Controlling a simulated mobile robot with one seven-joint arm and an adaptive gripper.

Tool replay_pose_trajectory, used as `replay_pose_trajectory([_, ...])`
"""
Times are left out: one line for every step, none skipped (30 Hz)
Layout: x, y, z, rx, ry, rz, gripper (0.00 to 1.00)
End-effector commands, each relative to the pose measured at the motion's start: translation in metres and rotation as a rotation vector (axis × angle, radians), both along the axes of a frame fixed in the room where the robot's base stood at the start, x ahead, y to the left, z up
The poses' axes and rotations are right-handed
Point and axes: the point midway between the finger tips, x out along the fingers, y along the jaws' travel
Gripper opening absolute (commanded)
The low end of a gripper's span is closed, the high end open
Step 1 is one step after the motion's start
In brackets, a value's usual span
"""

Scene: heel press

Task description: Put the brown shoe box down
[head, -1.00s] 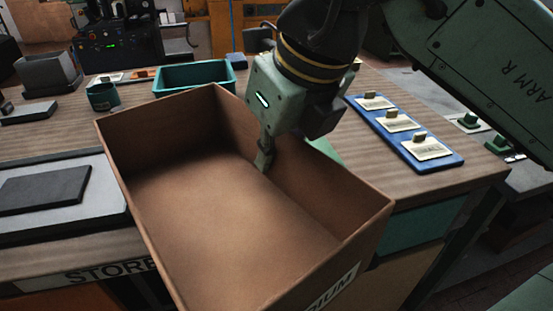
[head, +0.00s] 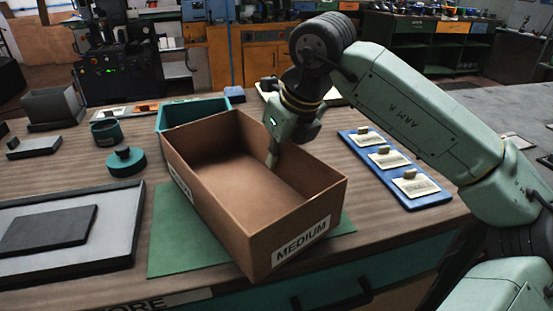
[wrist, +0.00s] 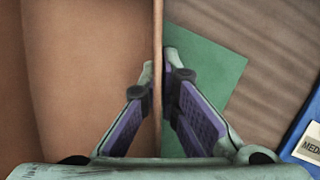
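The brown shoe box (head: 240,222) is open-topped and empty inside, with a "MEDIUM" label on its near end. It is over the green mat (head: 175,245) on the workbench, turned at an angle to it. Its near corner reaches past the mat's front edge in the picture. I cannot tell whether its base touches the mat. My gripper (head: 271,158) is at the box's far right long wall. In the wrist view my gripper (wrist: 158,72) has one finger on each side of the thin wall, closed on it. The mat (wrist: 207,75) shows beyond the wall there.
A teal bin (head: 190,108) stands close behind the box. A blue board (head: 420,199) with tagged pieces lies to the right. A grey tray (head: 120,255) with a dark slab is at the left. A round teal lidded piece (head: 126,163) sits between.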

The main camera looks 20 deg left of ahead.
Motion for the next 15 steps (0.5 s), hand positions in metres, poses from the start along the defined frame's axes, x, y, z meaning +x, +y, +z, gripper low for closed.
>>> replay_pose_trajectory([-0.001,0.000,-0.006,0.002,0.003,0.002,0.00])
replay_pose_trajectory([-0.001,0.000,-0.010,0.002,0.003,0.000,0.00])
replay_pose_trajectory([-0.001,0.000,-0.014,0.002,0.003,0.000,0.00])
replay_pose_trajectory([-0.001,0.000,-0.016,0.002,0.003,0.000,0.00])
replay_pose_trajectory([-0.001,0.000,-0.017,0.001,0.002,0.000,0.00])
replay_pose_trajectory([-0.001,0.000,-0.017,0.001,0.001,-0.001,0.00])
replay_pose_trajectory([-0.001,0.000,-0.017,0.001,0.001,-0.001,0.00])
replay_pose_trajectory([-0.001,0.000,-0.017,0.001,0.001,-0.001,0.00])
replay_pose_trajectory([-0.001,0.000,-0.017,0.001,0.001,-0.001,0.00])
replay_pose_trajectory([-0.001,0.000,-0.017,0.001,0.001,-0.001,0.00])
replay_pose_trajectory([-0.001,0.000,-0.018,0.001,0.001,-0.001,0.00])
replay_pose_trajectory([0.000,0.000,-0.019,0.001,0.001,-0.001,0.00])
replay_pose_trajectory([0.000,0.000,-0.020,0.000,0.000,-0.001,0.00])
replay_pose_trajectory([0.000,0.000,-0.021,0.000,0.000,-0.001,0.00])
replay_pose_trajectory([0.000,0.000,-0.022,0.000,0.000,-0.001,0.00])
